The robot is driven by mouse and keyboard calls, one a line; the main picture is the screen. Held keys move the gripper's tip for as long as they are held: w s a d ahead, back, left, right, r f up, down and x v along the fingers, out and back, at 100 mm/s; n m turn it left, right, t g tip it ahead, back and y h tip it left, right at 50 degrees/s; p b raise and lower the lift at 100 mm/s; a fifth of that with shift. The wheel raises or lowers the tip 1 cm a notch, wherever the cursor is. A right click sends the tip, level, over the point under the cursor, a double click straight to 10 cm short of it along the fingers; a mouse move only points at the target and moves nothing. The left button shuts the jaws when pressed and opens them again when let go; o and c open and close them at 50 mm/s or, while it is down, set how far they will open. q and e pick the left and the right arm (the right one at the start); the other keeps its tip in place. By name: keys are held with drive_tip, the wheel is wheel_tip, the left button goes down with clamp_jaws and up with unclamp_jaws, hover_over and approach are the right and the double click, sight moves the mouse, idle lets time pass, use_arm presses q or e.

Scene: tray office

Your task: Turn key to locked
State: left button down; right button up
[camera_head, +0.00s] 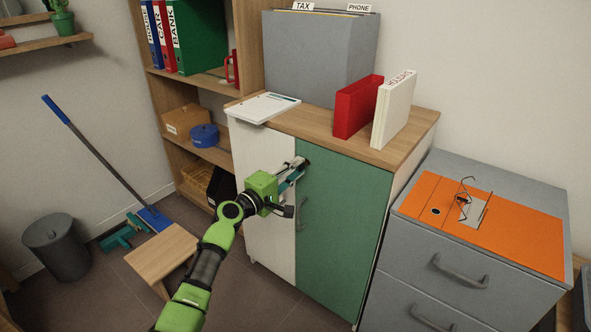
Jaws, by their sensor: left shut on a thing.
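The cabinet has a white left door (262,190) and a green right door (345,225). My left gripper (301,166) reaches in from the lower left to the upper left edge of the green door, by the seam between the doors. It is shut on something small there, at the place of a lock. The key and the lock are hidden behind the fingers, so I cannot tell how the key is turned. Both doors look closed. My right gripper is not in view.
A handle (301,214) sits on the green door just below my gripper. A grey drawer unit (459,268) stands right; a wooden stool (162,257) stands left.

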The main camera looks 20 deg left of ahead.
use_arm(q)
drive_tip(key=c, duration=1.8)
unclamp_jaws()
drive_tip(key=v, duration=1.2)
